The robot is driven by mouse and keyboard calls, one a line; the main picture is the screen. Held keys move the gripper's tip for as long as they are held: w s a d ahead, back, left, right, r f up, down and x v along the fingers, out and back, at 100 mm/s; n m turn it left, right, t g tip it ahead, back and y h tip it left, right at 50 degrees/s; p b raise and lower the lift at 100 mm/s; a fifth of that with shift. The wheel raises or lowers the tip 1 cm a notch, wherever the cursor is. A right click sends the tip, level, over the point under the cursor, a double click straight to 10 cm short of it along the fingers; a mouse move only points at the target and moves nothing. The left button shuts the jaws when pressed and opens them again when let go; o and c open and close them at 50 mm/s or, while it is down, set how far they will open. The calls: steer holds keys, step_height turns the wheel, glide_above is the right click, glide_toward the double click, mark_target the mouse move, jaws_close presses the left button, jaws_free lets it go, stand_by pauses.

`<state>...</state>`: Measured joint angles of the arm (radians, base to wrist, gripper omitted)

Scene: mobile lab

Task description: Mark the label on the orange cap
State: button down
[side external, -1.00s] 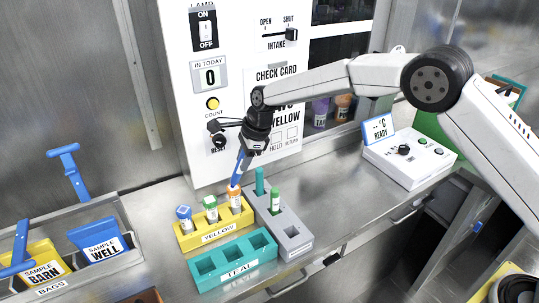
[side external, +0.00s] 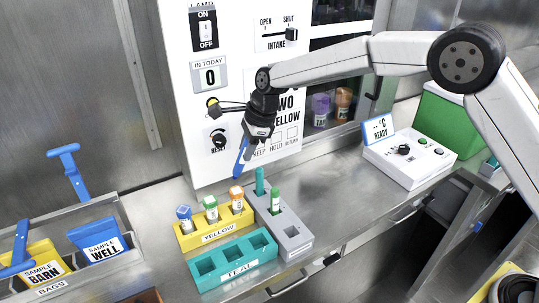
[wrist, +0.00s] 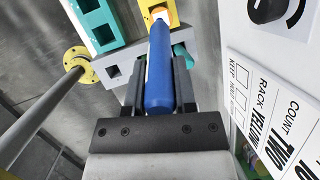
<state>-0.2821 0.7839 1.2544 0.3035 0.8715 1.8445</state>
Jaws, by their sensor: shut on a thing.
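My gripper (side external: 247,141) is shut on a blue marker (side external: 241,160), which points down and tilts slightly. The marker's tip is just above the orange-capped vial (side external: 237,199), with a small gap in the side view. That vial stands upright at the right end of the yellow rack (side external: 217,238). In the wrist view the blue marker (wrist: 159,75) runs up from between the jaws, and its far end overlaps the orange cap (wrist: 157,10). The vial's label is too small to tell whether it bears a mark.
A blue-capped vial (side external: 184,217) and a green-capped vial (side external: 211,209) share the yellow rack. A teal rack (side external: 205,283) lies in front. A grey rack (side external: 295,241) stands close on the right, holding upright teal and green items. The white panel (side external: 190,110) rises behind.

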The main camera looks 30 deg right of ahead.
steer(key=shift+r, duration=1.6)
steer(key=shift+f, duration=0.1)
steer(key=shift+f, duration=0.4)
steer(key=shift+w+f, duration=1.25)
steer(key=shift+f, duration=2.35)
steer(key=shift+s+r, duration=0.4)
steer(key=shift+r, duration=0.95)
steer(key=shift+s+r, duration=0.4)
steer(key=shift+r, duration=1)
steer(key=shift+s+r, duration=0.4)
steer(key=shift+r, duration=0.95)
